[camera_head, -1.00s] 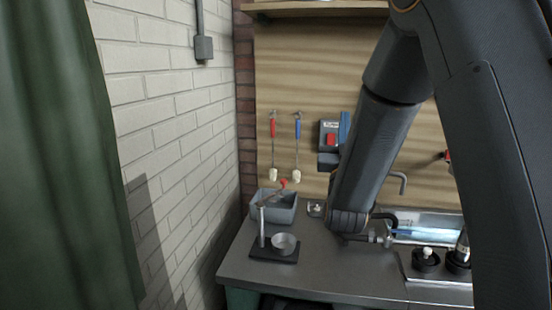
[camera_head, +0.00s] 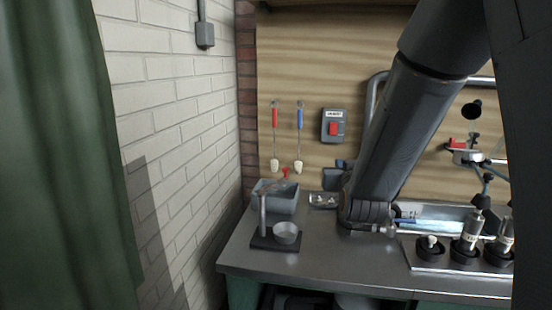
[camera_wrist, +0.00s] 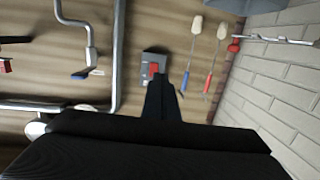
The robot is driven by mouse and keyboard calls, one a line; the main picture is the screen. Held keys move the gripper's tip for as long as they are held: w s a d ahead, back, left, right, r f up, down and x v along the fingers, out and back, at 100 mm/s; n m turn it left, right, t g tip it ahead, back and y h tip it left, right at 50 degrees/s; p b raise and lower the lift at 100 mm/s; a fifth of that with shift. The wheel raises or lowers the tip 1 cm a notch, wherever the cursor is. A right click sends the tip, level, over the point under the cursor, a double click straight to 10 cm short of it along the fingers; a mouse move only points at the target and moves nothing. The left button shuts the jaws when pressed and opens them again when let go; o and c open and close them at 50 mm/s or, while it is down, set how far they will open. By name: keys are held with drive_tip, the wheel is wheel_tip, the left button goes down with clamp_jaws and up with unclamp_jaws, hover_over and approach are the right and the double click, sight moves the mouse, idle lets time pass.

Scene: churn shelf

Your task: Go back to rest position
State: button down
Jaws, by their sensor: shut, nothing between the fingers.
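My arm comes down from the upper right in the head view, with its wrist low over the counter. My gripper (camera_wrist: 161,85) shows in the wrist view as dark, narrow fingers pressed together, with nothing between them. Its tips appear in front of the wood back wall, just by the grey switch box with a red button (camera_wrist: 153,68). I cannot tell the distance between them. In the head view the fingers are hard to make out beside the wrist. The same switch box (camera_head: 333,126) hangs clear to the left of my forearm there.
A steel counter (camera_head: 335,258) holds a grey bin (camera_head: 277,203), a black stand with a metal cup (camera_head: 286,233), and a tray of dark-based tools (camera_head: 462,258) at right. Two spatulas (camera_head: 286,140) hang on the wall. A metal pipe (camera_wrist: 116,55) runs near my gripper. A green curtain (camera_head: 60,160) is at left.

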drive_tip(key=s+f+g+b, duration=0.1)
drive_tip(key=s+f+g, duration=0.2)
drive_tip(key=f, duration=0.3)
drive_tip(key=s+f+g+y+b, duration=0.1)
drive_tip(key=s+f+g+b, duration=0.1)
drive_tip(key=s+f, duration=0.3)
drive_tip(key=s+f+g+b, duration=0.1)
drive_tip(key=s+f+g, duration=0.3)
drive_tip(key=f, duration=0.3)
drive_tip(key=shift+s+a+f+n, duration=0.1)
drive_tip(key=shift+s+n, duration=0.2)
drive_tip(key=shift+s, duration=0.25)
drive_tip(key=s+f+g, duration=0.1)
drive_tip(key=s, duration=0.1)
drive_tip(key=s+f+g+b, duration=0.1)
drive_tip(key=s, duration=0.2)
drive_tip(key=s+f+g+b, duration=0.1)
drive_tip(key=s+f+g, duration=0.1)
drive_tip(key=s, duration=0.1)
drive_tip(key=shift+s+d, duration=0.1)
drive_tip(key=shift+d, duration=0.1)
drive_tip(key=s+f+g+b, duration=0.1)
drive_tip(key=s+f+g, duration=0.1)
drive_tip(key=s, duration=0.7)
drive_tip(key=shift+s+d+g, duration=0.35)
drive_tip(key=shift+s+g, duration=0.05)
drive_tip(key=shift+g, duration=0.5)
